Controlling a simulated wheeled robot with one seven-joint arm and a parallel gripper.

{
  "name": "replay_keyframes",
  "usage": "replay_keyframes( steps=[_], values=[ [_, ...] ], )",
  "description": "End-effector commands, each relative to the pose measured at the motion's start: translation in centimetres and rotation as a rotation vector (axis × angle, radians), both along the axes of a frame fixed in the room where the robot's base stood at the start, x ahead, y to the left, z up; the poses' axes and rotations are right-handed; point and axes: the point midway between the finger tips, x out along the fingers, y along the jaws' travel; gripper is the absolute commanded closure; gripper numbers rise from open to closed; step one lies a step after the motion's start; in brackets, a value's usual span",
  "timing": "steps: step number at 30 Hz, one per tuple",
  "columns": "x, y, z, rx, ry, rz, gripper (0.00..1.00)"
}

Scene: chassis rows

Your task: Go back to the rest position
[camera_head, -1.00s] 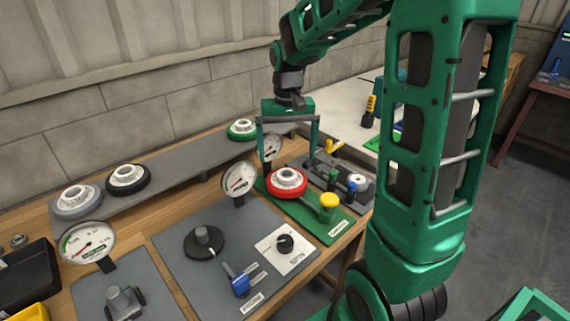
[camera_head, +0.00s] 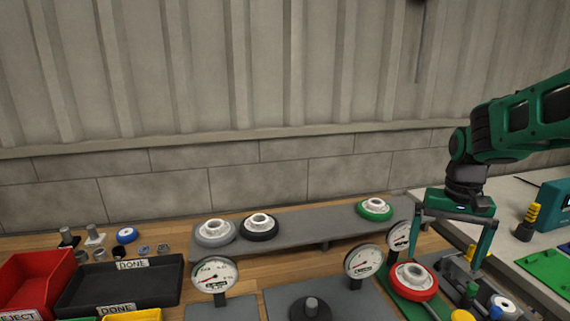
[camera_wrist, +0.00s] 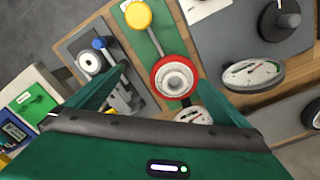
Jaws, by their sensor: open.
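My gripper (camera_head: 455,240) is open and empty. In the head view it hangs at the right above the workbench, near the red wheel (camera_head: 412,277) on its green plate. In the wrist view the spread fingers (camera_wrist: 160,90) reach over the bench, with the red wheel (camera_wrist: 174,77) between and beyond them. The yellow knob (camera_wrist: 138,15) on the same green plate shows at the top. My gripper appears to be above these parts; I cannot tell the exact height.
A raised grey shelf (camera_head: 310,228) bears a grey, a black and a green-rimmed wheel. Dial gauges (camera_head: 363,262) stand in front. A black DONE tray (camera_head: 120,285) and a red bin (camera_head: 35,280) are at the left. A pale table (camera_head: 530,265) adjoins at the right.

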Motion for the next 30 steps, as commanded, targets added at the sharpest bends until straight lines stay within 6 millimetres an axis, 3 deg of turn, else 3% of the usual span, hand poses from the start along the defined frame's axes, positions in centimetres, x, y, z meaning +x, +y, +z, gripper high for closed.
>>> replay_keyframes(
  steps=[3, 9, 15, 21, 30],
  values=[
    [-5.2, -1.4, 0.7, -0.008, -0.003, -0.033, 0.0],
    [-13.4, -2.5, 0.4, -0.001, -0.001, -0.078, 0.0],
    [-19.3, -2.5, -0.7, 0.017, 0.0, -0.105, 0.0],
    [-21.4, -2.3, -1.4, 0.029, 0.001, -0.113, 0.0],
    [-21.5, -2.3, -1.4, 0.029, 0.002, -0.113, 0.0]
  ],
)
